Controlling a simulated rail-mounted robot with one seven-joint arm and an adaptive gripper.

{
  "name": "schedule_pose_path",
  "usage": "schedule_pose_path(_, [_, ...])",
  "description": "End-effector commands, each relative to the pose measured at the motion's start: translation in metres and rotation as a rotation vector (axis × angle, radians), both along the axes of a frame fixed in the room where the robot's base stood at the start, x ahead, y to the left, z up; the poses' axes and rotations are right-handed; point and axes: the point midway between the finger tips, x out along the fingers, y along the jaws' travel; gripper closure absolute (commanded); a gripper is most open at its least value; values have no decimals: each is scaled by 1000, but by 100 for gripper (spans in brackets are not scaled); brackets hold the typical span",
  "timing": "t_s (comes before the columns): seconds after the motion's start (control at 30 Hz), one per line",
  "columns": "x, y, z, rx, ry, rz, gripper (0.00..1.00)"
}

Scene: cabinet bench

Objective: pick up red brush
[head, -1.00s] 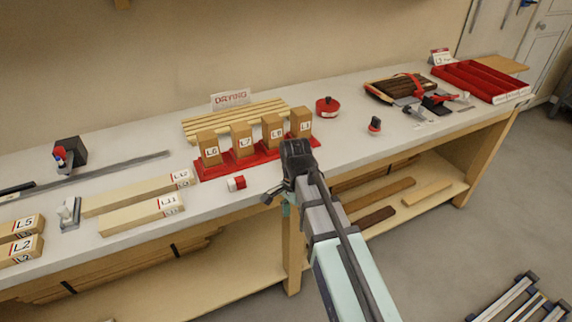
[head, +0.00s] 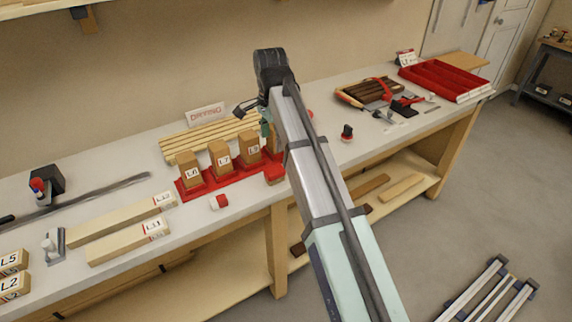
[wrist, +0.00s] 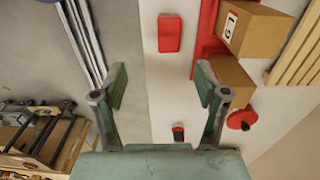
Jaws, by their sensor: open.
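A small upright red-and-black item (head: 347,133) stands on the bench right of my arm; it may be the red brush, but its bristles cannot be made out. It seems to show in the wrist view (wrist: 178,132), low between my fingers and beyond them. My gripper (wrist: 160,80) is open and empty, its two green fingers wide apart above the bench. In the head view, my gripper (head: 265,126) is mostly hidden by my own arm, near the labelled blocks.
A red rack (head: 207,188) holds labelled wooden blocks. A red-and-white piece (head: 219,202) lies in front. A slatted drying rack (head: 180,143) stands behind. A round red item (wrist: 241,119) sits past the blocks. A red tray (head: 445,78) and tools stand farther right.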

Motion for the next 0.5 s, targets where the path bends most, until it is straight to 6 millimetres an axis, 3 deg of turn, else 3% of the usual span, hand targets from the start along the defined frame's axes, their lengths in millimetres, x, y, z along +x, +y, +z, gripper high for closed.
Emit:
schedule_pose_path(0.03, [10,2,17,0,-8,2,27])
schedule_pose_path(0.17, [13,2,19,0,-14,4,27])
schedule_pose_path(0.5, [11,2,-39,-1,-13,4,27])
